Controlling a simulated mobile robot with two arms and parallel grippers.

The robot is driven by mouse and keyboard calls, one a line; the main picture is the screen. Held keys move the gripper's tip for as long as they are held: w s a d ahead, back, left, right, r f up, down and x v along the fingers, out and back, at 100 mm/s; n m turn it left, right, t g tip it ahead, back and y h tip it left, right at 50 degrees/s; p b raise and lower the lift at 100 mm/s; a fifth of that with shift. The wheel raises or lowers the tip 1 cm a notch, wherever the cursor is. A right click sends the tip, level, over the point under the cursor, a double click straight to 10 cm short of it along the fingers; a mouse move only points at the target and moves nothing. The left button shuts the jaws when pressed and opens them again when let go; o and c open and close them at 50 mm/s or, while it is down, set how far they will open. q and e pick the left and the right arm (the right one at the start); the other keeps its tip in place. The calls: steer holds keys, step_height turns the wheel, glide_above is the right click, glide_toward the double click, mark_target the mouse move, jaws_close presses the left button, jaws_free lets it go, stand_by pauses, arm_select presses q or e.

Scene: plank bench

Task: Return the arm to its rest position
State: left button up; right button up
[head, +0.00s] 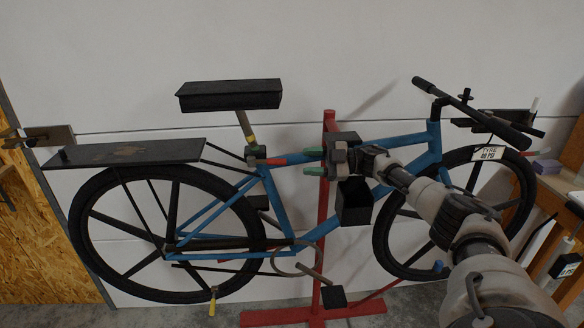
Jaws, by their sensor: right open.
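My right arm comes in from the lower right, and its gripper (318,161) is in front of the blue bicycle frame (282,207), near the red stand post. The jaws point left and are open, with nothing seen between them. The jaws look close to the top tube in the picture, but I cannot tell the depth gap. The gripper and forearm hide parts of the frame and the stand. My left gripper is not in view.
The bicycle is held on a red stand (330,125). A black box (354,203) hangs just below the gripper. The handlebar (470,112) and front wheel (381,240) lie close to my forearm. A wooden bench (548,200) stands at the right. A white wall is behind.

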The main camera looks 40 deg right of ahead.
steer(key=shift+v, duration=1)
steer(key=shift+a+r, duration=0.1)
steer(key=shift+r, duration=0.05)
